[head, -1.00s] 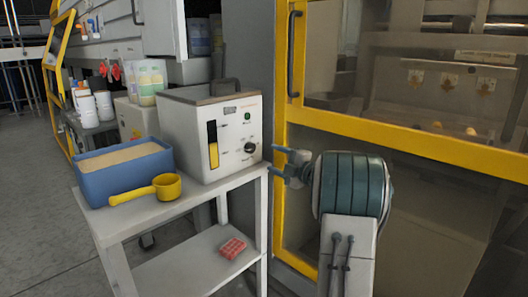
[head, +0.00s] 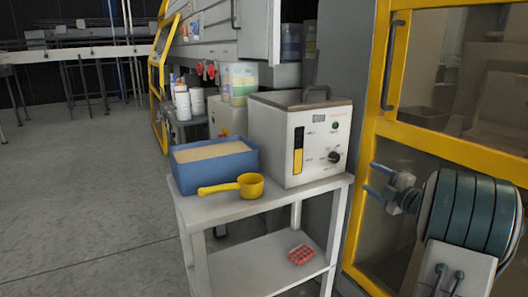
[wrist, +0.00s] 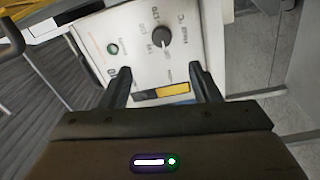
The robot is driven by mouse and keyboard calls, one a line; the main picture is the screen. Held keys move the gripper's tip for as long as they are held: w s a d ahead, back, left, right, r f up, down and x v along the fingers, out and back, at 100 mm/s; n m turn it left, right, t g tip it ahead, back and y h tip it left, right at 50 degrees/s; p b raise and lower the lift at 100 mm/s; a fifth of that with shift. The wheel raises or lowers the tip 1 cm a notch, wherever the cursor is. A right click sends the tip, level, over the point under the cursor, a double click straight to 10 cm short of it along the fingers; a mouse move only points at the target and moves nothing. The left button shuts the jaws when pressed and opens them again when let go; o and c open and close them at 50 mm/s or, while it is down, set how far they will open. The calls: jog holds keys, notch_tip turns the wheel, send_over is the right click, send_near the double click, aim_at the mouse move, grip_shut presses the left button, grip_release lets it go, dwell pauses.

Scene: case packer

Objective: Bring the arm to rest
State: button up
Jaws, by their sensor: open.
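My gripper (head: 376,181) is at the right of the head view, on the end of my teal-banded arm. It points left, in front of the yellow-framed cabinet and to the right of the white control box. In the wrist view my gripper (wrist: 162,80) shows two dark fingers spread apart with nothing between them. The white control box (wrist: 135,32) with its black knob and yellow gauge lies beyond the fingertips. I see no contact with it.
A white cart (head: 300,192) carries the control box (head: 290,135), a blue bin (head: 215,180) of pale granules and a yellow scoop (head: 235,188). A red item (head: 301,254) lies on its lower shelf. The yellow-framed cabinet (head: 440,145) stands close behind my arm. The floor at left is clear.

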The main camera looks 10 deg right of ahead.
jog(key=s+a+r+m+g+h+p, duration=0.1)
jog(key=a+r+m+g+h+p, duration=0.1)
jog(key=a+r+m+h+p, duration=0.45)
jog(key=s+a+r+m+g+h+p, duration=0.1)
jog(key=s+r+m+h+p, duration=0.15)
jog(key=r+m+p, duration=0.65)
jog(key=s+a+r+m+g+p, duration=0.1)
jog(key=s+a+g+p, duration=0.3)
jog(key=s, duration=0.5)
jog(key=s+a+r+m+g+y+p, duration=0.1)
jog(key=s+a+r+m+g+p, duration=0.1)
jog(key=s+a+p, duration=0.4)
jog(key=s+a+r+m+g+y+p, duration=0.1)
jog(key=s+a+r+g+p, duration=0.1)
jog(key=s+a+g+p, duration=0.3)
jog(key=s+a, duration=0.4)
jog(key=s, duration=0.4)
jog(key=shift+s+a+m+g+p, duration=0.2)
jog(key=shift+s+m+g+p, duration=0.1)
jog(key=shift+m, duration=0.05)
jog(key=c, duration=0.5)
jog(key=shift+o, duration=0.2)
jog(key=shift+s, duration=0.1)
